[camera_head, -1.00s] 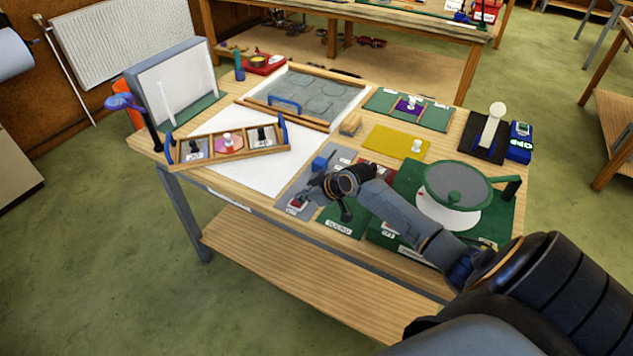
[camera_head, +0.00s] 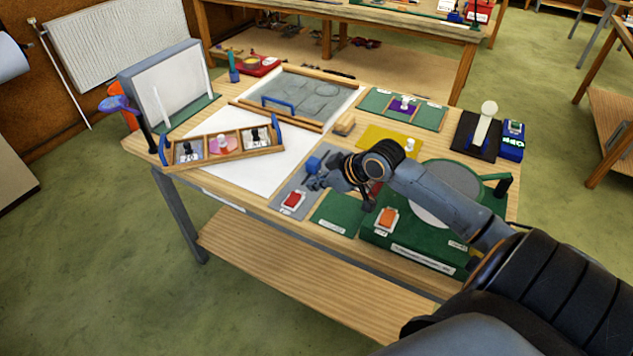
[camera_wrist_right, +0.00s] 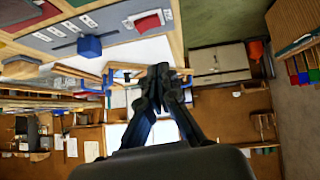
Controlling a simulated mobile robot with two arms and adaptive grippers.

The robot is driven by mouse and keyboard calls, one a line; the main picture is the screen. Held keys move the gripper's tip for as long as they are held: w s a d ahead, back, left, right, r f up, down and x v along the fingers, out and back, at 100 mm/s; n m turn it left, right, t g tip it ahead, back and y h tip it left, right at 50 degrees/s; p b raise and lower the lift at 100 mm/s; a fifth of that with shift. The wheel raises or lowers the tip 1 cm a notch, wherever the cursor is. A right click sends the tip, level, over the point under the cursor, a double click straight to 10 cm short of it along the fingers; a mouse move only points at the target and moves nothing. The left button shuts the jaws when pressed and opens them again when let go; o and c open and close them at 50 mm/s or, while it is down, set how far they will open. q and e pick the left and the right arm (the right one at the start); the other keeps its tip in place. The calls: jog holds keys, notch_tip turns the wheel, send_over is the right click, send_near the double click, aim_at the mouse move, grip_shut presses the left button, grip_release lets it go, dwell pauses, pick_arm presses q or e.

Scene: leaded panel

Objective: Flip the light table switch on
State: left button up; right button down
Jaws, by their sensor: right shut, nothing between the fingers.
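A red rocker switch (camera_head: 292,200) in a white frame sits at the front of a grey plate (camera_head: 277,203), beside the white sheet of the table. It also shows in the right wrist view (camera_wrist_right: 150,22). A blue slider knob (camera_head: 313,164) stands farther back on this plate. My right gripper (camera_head: 316,183) is shut and empty, above the plate behind and to the right of the red switch, apart from it. An orange switch (camera_head: 387,217) sits on the green box to the right. Which position the switches are in is too small to tell. My left gripper is not in view.
The green box (camera_head: 412,258) carries a round grey disc, partly behind my arm. A wooden tray (camera_head: 262,155) with blue handles lies on the white sheet (camera_head: 262,178). A small wooden block (camera_head: 344,124) and a yellow plate (camera_head: 372,136) lie behind my gripper.

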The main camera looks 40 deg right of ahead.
jog(key=shift+w, duration=0.25)
jog(key=shift+w+d+r+b, duration=0.2)
jog(key=shift+w+d+b, duration=0.2)
jog(key=shift+b, duration=0.2)
jog(key=shift+s+h, duration=0.1)
jog(key=shift+h, duration=0.2)
jog(key=p, duration=0.2)
send_over(291, 195)
jog(key=s, duration=0.3)
notch_tip(291, 195, down, 6)
jog(key=shift+s+f, duration=0.1)
jog(key=shift+f, duration=0.15)
jog(key=f, duration=0.1)
jog(key=f+p, duration=0.1)
jog(key=f, duration=0.1)
jog(key=shift+w+d+f, duration=0.15)
jog(key=shift+w+d, duration=0.05)
jog(key=shift+d+f, duration=0.15)
jog(key=shift+f, duration=0.4)
